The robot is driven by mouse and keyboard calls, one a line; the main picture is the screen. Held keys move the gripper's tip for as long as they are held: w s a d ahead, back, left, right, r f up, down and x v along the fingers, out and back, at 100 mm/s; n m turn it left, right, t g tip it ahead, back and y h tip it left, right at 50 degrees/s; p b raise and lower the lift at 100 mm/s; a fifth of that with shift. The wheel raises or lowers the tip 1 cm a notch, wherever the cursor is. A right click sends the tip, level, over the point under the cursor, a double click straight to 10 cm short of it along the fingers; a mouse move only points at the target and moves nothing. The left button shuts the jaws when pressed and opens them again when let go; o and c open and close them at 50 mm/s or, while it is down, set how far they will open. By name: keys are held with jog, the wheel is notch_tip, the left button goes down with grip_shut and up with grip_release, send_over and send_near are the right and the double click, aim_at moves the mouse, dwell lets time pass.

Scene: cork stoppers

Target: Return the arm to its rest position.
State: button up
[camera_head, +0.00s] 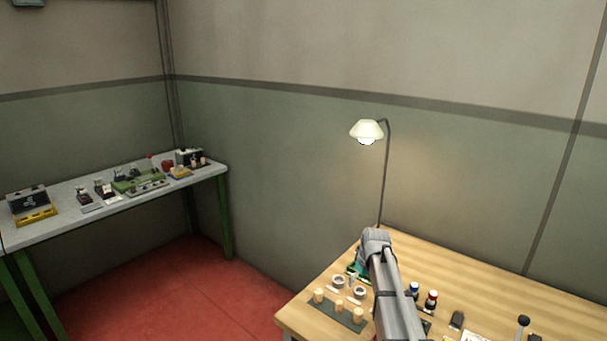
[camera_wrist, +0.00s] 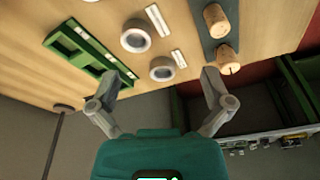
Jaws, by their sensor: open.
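My gripper (camera_wrist: 165,78) is open in the wrist view, with nothing between its two grey fingers. It is above the wooden table (camera_head: 470,261). In the head view my grey arm crosses the table and mostly hides the gripper. Cork stoppers stand on a dark strip by the table's front left corner: a left one (camera_head: 319,295), a middle one (camera_head: 340,309) and a right one (camera_head: 358,314). The wrist view shows two of them, an upper cork (camera_wrist: 215,18) and a lower cork (camera_wrist: 228,60), apart from the right finger.
Two white-rimmed round dishes (camera_head: 338,282) with pale labels lie by the corks. A green rack (camera_wrist: 92,52) is near the left finger. A lamp (camera_head: 367,131) stands behind my arm. Blue-capped (camera_head: 413,288) and red-capped (camera_head: 431,299) bottles stand right. A grey side table (camera_head: 60,224) holds equipment.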

jog(key=s+a+m+g, duration=0.1)
jog(key=s+a+m, duration=0.1)
jog(key=s, duration=1)
jog(key=s+a+m+g+h, duration=0.1)
jog(key=s+a+m, duration=0.1)
jog(key=s, duration=1)
jog(key=shift+s+a+f+m, duration=0.2)
jog(key=shift+s+a+m, duration=0.1)
jog(key=shift+s+m, duration=0.15)
